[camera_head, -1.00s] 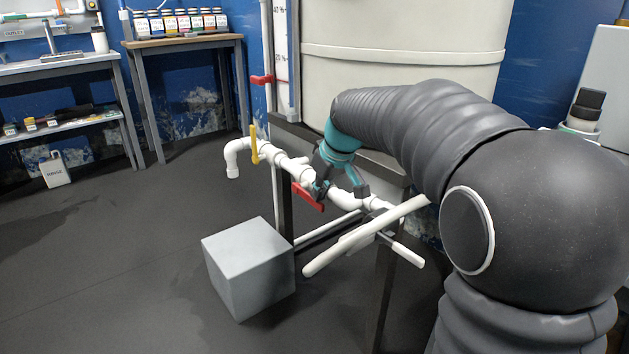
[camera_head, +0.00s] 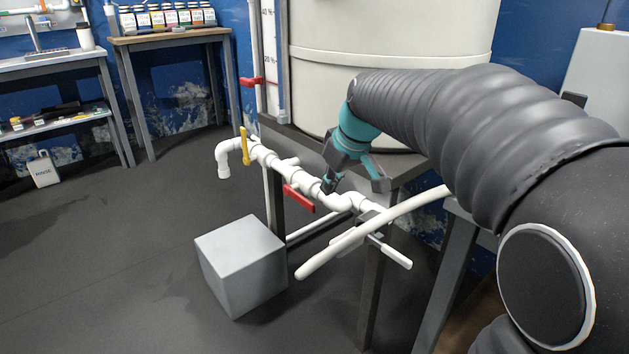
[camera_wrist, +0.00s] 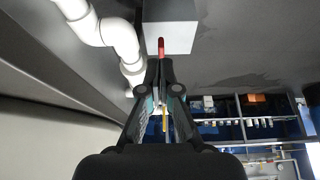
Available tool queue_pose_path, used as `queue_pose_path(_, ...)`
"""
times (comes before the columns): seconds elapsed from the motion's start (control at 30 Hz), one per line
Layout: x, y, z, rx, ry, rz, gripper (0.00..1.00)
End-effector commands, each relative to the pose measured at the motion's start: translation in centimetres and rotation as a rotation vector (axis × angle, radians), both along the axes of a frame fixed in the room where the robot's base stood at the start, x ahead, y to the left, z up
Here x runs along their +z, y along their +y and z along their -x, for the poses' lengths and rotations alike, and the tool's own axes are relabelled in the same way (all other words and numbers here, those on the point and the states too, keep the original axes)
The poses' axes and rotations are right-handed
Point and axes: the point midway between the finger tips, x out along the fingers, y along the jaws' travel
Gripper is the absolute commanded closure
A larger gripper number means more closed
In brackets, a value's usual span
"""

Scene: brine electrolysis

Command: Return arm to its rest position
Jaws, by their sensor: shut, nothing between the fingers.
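My gripper (camera_head: 333,183) is at the end of my grey-sleeved arm, with a teal wrist band, over the white pipe line (camera_head: 340,200) in the head view. Its fingers are together and empty; they also show meeting in the wrist view (camera_wrist: 160,80). A red valve handle (camera_head: 298,198) on the pipe is just left of the fingers, apart from them in the head view. It shows beyond the fingertips in the wrist view (camera_wrist: 161,46). A yellow valve handle (camera_head: 245,145) stands farther left on the pipe.
A grey box (camera_head: 240,265) stands on the floor below the pipe. A large cream tank (camera_head: 390,75) stands behind my arm on a dark stand. A pale curved hose (camera_head: 370,230) hangs in front.

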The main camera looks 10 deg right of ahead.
Motion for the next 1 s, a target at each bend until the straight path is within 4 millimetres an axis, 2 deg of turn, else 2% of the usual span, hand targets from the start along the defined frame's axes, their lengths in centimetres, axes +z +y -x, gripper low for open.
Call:
queue_pose_path(0.2, 0.7, -1.3, 2.0, 0.000, -0.001, 0.000, 1.00)
queue_pose_path(0.43, 0.8, -1.6, 2.4, -0.080, 0.010, -0.026, 1.00)
queue_pose_path(0.57, -1.7, -2.3, 3.4, -0.202, 0.071, -0.040, 1.00)
queue_pose_path(0.6, -2.5, -2.5, 4.2, -0.246, 0.089, -0.041, 1.00)
queue_pose_path(0.73, -3.6, -3.1, 7.7, -0.363, 0.119, -0.040, 1.00)
queue_pose_path(0.87, -4.0, -3.4, 11.1, -0.446, 0.126, -0.035, 1.00)
queue_pose_path(1.0, -4.2, -3.8, 15.5, -0.523, 0.115, -0.027, 1.00)
